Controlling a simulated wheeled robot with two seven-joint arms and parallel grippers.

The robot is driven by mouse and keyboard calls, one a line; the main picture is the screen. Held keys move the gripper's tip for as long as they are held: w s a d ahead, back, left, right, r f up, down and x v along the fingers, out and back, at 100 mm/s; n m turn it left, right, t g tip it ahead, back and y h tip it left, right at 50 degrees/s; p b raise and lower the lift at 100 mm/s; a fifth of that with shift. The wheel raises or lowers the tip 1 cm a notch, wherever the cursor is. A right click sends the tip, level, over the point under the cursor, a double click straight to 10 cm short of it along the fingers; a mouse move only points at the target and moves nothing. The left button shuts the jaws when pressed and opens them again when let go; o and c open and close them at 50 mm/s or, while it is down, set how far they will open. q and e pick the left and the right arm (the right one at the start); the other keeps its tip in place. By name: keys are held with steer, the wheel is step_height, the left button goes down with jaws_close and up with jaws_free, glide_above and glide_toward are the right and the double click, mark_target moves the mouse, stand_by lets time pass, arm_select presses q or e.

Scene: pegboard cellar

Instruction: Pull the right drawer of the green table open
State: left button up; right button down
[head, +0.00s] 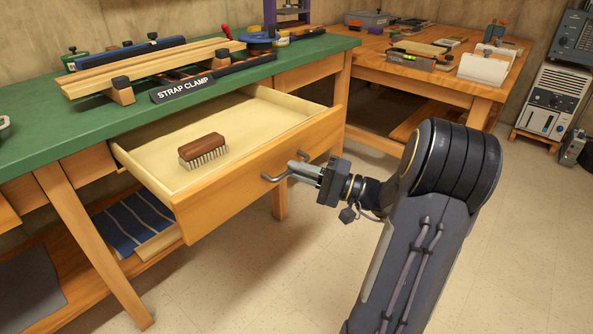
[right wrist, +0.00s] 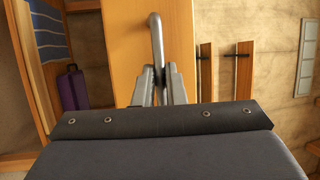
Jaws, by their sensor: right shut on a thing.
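The green table (head: 40,103) has a wooden drawer (head: 245,183) that stands well out from under its top. A brush (head: 203,149) with a brown back and pale bristles lies inside the drawer. The drawer's grey bar handle (head: 277,178) is on its front. My right gripper (head: 297,171) is shut on the handle, at the handle's right part. In the right wrist view, the handle (right wrist: 156,36) rises between the fingers of my right gripper (right wrist: 159,76), against the drawer front (right wrist: 126,40). My left gripper is not in view.
A strap clamp (head: 185,89), wooden bars (head: 140,74) and tools lie on the green top. A striped blue cloth (head: 130,222) lies on the lower shelf. A second wooden table (head: 477,88) stands behind right. The floor (head: 290,280) before the drawer looks clear.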

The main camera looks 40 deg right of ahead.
stand_by(0.3)
steer(key=c, duration=1.5)
jaws_free()
steer(key=p+v, duration=0.1)
steer(key=v, duration=0.7)
